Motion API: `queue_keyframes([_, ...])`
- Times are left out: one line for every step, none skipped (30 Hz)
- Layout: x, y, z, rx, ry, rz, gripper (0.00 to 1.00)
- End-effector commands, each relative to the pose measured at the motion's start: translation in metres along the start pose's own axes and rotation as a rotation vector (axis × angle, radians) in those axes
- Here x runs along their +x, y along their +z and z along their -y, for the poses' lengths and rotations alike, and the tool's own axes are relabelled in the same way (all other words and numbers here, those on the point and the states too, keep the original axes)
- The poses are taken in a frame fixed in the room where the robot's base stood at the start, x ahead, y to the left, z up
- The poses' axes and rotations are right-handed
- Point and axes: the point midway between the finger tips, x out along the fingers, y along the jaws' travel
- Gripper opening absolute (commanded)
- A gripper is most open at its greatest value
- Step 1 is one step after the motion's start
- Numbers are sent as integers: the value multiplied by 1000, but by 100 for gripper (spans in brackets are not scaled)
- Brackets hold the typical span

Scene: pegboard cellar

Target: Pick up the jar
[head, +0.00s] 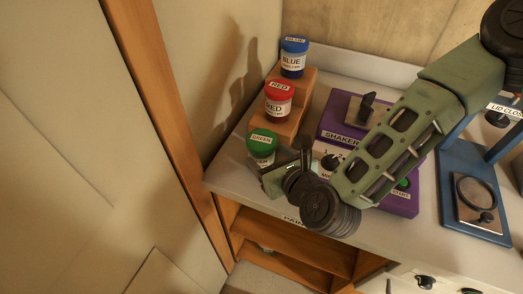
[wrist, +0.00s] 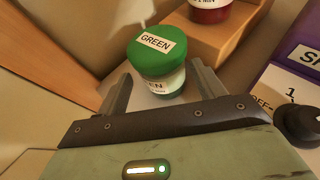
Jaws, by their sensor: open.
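The blue-lidded jar (head: 293,58) is on the top step and the red-lidded jar (head: 278,98) on the middle one. The green-lidded jar (head: 262,143) stands lowest, at the front; in the wrist view the green jar (wrist: 155,55) is upright with a label on its lid. My gripper (wrist: 160,88) is open, with one finger to each side of the green jar's near part. I cannot tell whether the fingers touch it. In the head view my gripper (head: 275,170) partly hides the jar's lower right.
A purple shaker (head: 332,120) with a black clamp and knob stands right of the rack. A blue lid-closing stand (head: 457,160) is further right. A wooden post (head: 165,110) and wall lie close on the left. Shelves are below the counter.

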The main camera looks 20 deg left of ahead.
Motion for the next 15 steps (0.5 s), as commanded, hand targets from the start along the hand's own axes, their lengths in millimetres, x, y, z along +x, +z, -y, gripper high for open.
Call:
queue_keyframes([2, 0, 0, 0, 0, 0, 68])
queue_keyframes([4, 1, 0, 0, 0, 1, 68])
queue_keyframes([7, 1, 0, 0, 0, 1, 68])
queue_keyframes([10, 2, 0, 0, 0, 1, 68])
queue_keyframes([14, 2, 1, -1, -1, 1, 68])
queue_keyframes([20, 2, 0, -2, 0, 1, 68])
queue_keyframes([25, 2, 1, -2, -1, 1, 68])
queue_keyframes([30, 2, 1, -1, -1, 2, 68])
queue_keyframes([36, 1, 1, -2, 0, 1, 68])
queue_keyframes([40, 0, 1, -2, 0, 2, 68])
queue_keyframes([43, 0, 1, -1, 0, 1, 68])
queue_keyframes([47, -1, 1, -1, 0, 1, 68])
queue_keyframes([50, -1, 1, 0, 0, 1, 68])
queue_keyframes([51, -1, 2, 0, 0, 1, 68])
queue_keyframes([53, -2, 2, -1, 0, 1, 68])
